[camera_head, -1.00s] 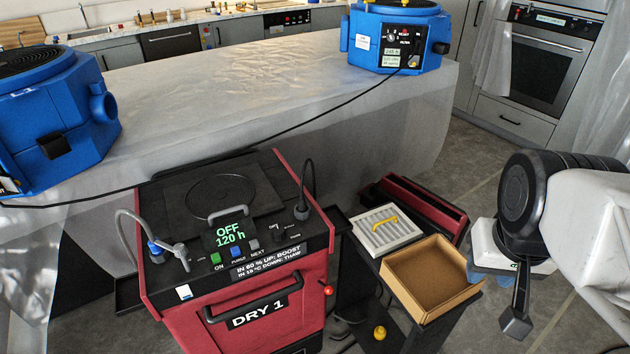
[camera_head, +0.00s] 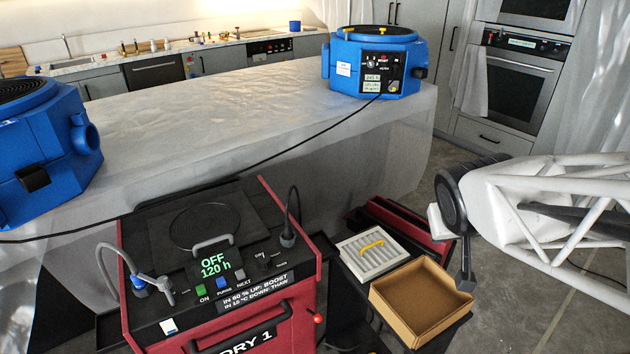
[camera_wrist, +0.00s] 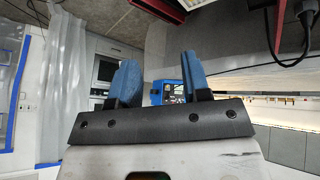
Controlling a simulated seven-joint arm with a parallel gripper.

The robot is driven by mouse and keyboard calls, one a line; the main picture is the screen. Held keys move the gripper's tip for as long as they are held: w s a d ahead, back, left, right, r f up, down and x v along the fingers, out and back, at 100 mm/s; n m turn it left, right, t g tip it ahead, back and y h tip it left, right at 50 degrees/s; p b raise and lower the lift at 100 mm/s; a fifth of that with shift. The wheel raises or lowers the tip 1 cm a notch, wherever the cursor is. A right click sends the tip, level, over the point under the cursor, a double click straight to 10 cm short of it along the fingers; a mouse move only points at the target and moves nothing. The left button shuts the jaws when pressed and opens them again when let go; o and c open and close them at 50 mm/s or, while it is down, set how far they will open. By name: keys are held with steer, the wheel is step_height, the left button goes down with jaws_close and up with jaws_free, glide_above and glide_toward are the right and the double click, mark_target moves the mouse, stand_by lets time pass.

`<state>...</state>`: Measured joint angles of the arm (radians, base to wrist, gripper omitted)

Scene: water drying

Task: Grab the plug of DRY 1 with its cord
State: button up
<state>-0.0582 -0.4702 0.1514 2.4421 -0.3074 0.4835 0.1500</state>
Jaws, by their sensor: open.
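The red and black DRY 1 machine (camera_head: 232,304) stands front left in the head view, its display reading OFF, 120 h. A black plug (camera_head: 288,236) stands upright at the right of its top panel, with a thin black cord rising from it. In the wrist view a black plug with a cord (camera_wrist: 303,14) shows at the top right, outside the fingers; I cannot tell for certain that it is the same one. My gripper (camera_wrist: 158,82) is open and empty, its two blue fingers apart. In the head view the fingers are not visible.
A grey hose with a blue fitting (camera_head: 138,281) is on DRY 1's left. An open cardboard box (camera_head: 420,303) and a white filter with a yellow handle (camera_head: 371,254) lie to its right. Blue machines (camera_head: 376,62) stand on the sheeted island (camera_head: 250,105), with a black cord across it.

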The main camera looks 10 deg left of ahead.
mark_target(288, 231)
steer(key=w+a+f+n+t+y, duration=0.2)
steer(key=w+a+n, duration=0.1)
steer(key=w+a, duration=0.4)
steer(key=w+a+f+n+t+y, duration=0.2)
steer(key=w+a+f, duration=0.15)
steer(key=w, duration=0.45)
steer(key=a+f+n+g+y, duration=0.2)
steer(key=a+f+y, duration=0.3)
steer(key=a, duration=0.4)
steer(key=w+a+f+n+g+y, duration=0.1)
steer(key=a+f+n+g+y, duration=0.2)
steer(key=a, duration=0.7)
steer(key=shift+w+f+n+y, duration=0.25)
steer(key=shift+f+n+y, duration=0.6)
steer(key=shift+n+y, duration=0.15)
steer(key=shift+x, duration=1.25)
